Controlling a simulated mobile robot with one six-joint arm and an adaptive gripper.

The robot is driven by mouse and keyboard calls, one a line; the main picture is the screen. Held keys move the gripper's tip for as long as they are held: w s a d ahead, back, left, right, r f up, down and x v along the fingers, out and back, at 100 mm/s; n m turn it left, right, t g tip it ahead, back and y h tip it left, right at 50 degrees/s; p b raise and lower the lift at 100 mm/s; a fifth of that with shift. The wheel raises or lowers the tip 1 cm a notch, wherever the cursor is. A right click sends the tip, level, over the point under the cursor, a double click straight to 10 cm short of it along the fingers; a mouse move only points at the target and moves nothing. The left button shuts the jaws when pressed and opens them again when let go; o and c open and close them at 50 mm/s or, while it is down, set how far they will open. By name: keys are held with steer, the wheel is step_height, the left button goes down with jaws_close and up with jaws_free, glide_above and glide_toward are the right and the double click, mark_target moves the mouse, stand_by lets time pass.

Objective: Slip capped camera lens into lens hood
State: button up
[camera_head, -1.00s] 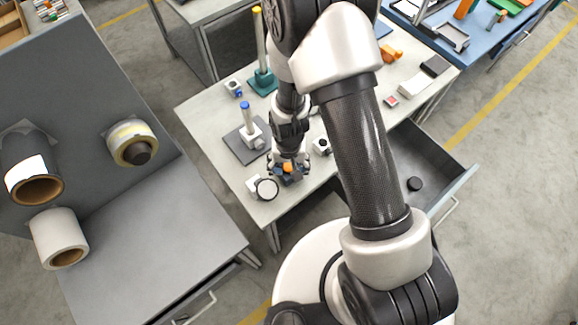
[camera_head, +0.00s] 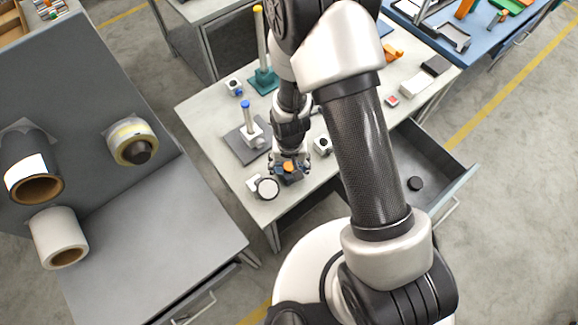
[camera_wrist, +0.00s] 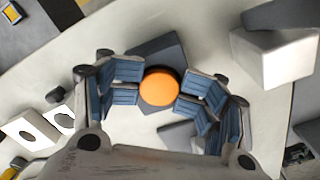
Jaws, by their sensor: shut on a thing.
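An orange disc, which looks like the cap of the camera lens (camera_wrist: 159,88), sits between the blue finger pads of my gripper (camera_wrist: 160,90) in the wrist view. In the head view the orange cap (camera_head: 288,167) shows between the fingers of my gripper (camera_head: 289,172), over the front of the pale table. My gripper is shut on the lens. The lens body under the cap is mostly hidden. Dark grey shapes show behind and in front of the cap in the wrist view. I cannot tell for certain which thing is the lens hood.
A white block with a dark round opening (camera_head: 322,145) is to the right. A blue-topped stand (camera_head: 250,128) is behind. An open drawer (camera_head: 430,175) holds a black disc (camera_head: 415,183).

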steer(key=shift+s+d+f, duration=0.15)
steer(key=shift+s+f, duration=0.15)
steer(key=shift+s, duration=0.05)
steer(key=o, duration=1.3)
steer(key=shift+c, duration=0.2)
steer(key=shift+o, duration=1.3)
steer(key=shift+w+d, duration=0.1)
steer(key=shift+w, duration=0.05)
steer(key=shift+o, duration=1.1)
steer(key=shift+w+r, duration=0.1)
steer(key=shift+w+r, duration=0.1)
steer(key=shift+r, duration=0.05)
